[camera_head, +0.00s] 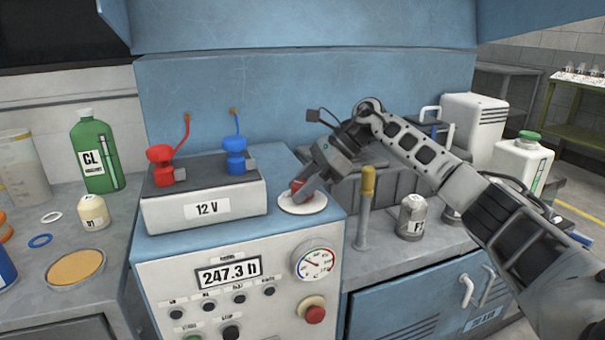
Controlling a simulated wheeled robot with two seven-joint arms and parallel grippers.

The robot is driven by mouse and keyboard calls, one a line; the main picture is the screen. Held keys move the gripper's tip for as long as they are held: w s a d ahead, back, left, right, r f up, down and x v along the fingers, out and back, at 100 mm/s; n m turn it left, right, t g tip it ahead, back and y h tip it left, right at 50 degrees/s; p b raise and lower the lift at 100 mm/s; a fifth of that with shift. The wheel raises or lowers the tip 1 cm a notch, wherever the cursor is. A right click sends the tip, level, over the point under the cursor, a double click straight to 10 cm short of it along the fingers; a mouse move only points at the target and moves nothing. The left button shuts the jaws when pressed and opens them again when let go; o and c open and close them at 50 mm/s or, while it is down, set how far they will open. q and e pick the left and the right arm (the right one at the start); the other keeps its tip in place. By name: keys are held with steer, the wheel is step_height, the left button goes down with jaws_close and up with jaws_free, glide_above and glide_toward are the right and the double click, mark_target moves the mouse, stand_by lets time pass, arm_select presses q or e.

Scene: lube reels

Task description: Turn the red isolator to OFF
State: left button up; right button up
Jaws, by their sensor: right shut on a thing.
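The red isolator (297,186) is a small red handle on a round white plate (313,205), on top of the blue cabinet beside the battery. My right gripper (302,190) comes in from the right and is shut on the red handle. Its fingers cover much of the handle, so I cannot read whether it points to ON or OFF. My left gripper is not in view.
The 12 V battery (205,208) with red (160,160) and blue (236,150) terminal clamps stands left of the isolator. A yellow-topped post (367,190) and a grey canister (411,217) stand to the right. A red button (314,313) and gauge (315,262) are on the front panel.

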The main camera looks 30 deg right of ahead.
arm_select(q)
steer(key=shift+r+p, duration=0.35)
steer(key=shift+p, duration=0.1)
arm_select(e)
steer(key=shift+r+n+g+y, duration=0.1)
steer(key=shift+n+g+y, duration=0.2)
steer(key=shift+n+g, duration=0.55)
steer(key=shift+n, duration=0.25)
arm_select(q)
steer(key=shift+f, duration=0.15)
arm_select(e)
steer(key=o, duration=1)
arm_select(q)
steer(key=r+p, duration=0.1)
steer(key=p, duration=0.2)
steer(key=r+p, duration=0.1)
steer(key=p, duration=0.2)
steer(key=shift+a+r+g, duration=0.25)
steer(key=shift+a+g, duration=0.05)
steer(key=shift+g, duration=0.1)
arm_select(e)
steer(key=v, duration=1.5)
steer(key=shift+s+d+r, duration=0.15)
steer(key=shift+d+r, duration=0.1)
steer(key=shift+d, duration=0.05)
